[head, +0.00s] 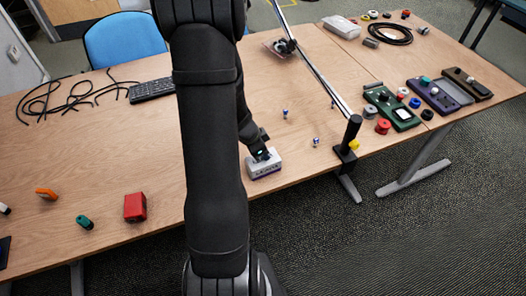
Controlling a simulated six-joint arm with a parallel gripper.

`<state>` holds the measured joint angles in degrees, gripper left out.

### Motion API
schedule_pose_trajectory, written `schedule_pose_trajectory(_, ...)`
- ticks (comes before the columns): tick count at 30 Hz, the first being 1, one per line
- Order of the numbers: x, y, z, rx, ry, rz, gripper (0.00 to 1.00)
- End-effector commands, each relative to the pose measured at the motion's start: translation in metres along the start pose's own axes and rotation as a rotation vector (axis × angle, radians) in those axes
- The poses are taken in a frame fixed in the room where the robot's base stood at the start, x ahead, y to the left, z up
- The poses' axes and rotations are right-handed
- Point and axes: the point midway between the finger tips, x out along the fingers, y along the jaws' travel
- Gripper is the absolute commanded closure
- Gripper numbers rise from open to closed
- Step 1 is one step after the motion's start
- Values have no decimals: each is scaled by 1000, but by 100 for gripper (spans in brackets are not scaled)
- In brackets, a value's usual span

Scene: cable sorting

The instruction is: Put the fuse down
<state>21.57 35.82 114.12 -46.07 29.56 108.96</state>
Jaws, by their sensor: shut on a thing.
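My gripper (262,153) is at the near middle of the table, right beside my dark arm. It is shut on the fuse, which is too small and too covered by the fingers to make out. Two small blue-and-white pieces stand on the table to the right, one farther back (285,113) and one nearer (316,141).
A black clamp post with a metal pole (348,140) stands at the table's front edge. Green (390,108) and purple (438,95) devices lie right. A red block (135,207), orange piece (46,194), keyboard (152,90) and black cables (70,97) lie left.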

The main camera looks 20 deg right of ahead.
Motion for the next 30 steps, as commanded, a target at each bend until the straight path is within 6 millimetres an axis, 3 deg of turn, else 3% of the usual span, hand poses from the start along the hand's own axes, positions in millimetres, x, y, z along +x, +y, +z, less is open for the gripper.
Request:
schedule_pose_trajectory(2,2,0,1,-1,0,1,100)
schedule_pose_trajectory(3,3,0,1,-1,0,0,84)
schedule_pose_trajectory(6,2,0,1,0,0,0,65)
schedule_pose_trajectory(19,-5,-1,-1,1,1,-3,65)
schedule_pose_trajectory(30,-64,-1,0,0,2,-5,65)
